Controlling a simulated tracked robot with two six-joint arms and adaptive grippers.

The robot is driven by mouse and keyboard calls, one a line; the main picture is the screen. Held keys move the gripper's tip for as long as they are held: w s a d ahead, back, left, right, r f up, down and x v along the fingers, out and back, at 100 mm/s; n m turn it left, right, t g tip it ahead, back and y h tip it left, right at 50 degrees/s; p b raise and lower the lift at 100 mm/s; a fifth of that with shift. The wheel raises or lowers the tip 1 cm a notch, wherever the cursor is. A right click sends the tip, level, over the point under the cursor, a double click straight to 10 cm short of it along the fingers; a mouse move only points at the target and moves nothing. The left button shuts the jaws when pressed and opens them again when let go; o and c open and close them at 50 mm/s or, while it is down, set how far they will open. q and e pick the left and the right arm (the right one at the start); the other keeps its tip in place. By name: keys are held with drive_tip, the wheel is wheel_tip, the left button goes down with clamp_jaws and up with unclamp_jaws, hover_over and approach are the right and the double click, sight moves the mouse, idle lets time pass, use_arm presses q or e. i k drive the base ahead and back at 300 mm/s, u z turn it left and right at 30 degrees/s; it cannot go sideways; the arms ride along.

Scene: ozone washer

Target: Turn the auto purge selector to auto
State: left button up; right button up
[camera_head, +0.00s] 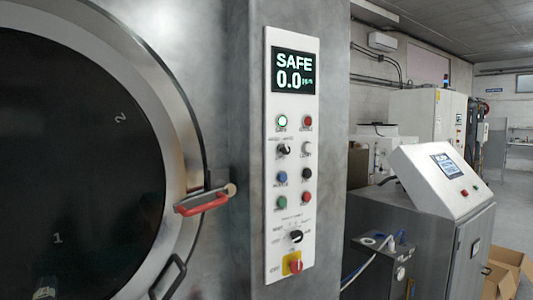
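A tall white control panel (292,181) is on the grey metal front, right of the round door. An upper black selector knob (283,150) sits on its left side, under a small label too blurred to read. A lower, larger black selector knob (296,237) has several position labels around it, also too small to read surely. I cannot tell for sure which one is the auto purge selector, or its setting. A display (293,71) at the top reads SAFE and 0.0. Neither of my grippers is in view.
The door (95,180) has a red-handled latch (204,200) sticking out left of the panel. A steel console (440,183) stands at right. An open cardboard box (508,266) lies on the floor.

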sight(285, 150)
drive_tip(key=z, duration=0.2)
drive_tip(key=i, duration=0.9)
drive_tip(key=u, duration=0.1)
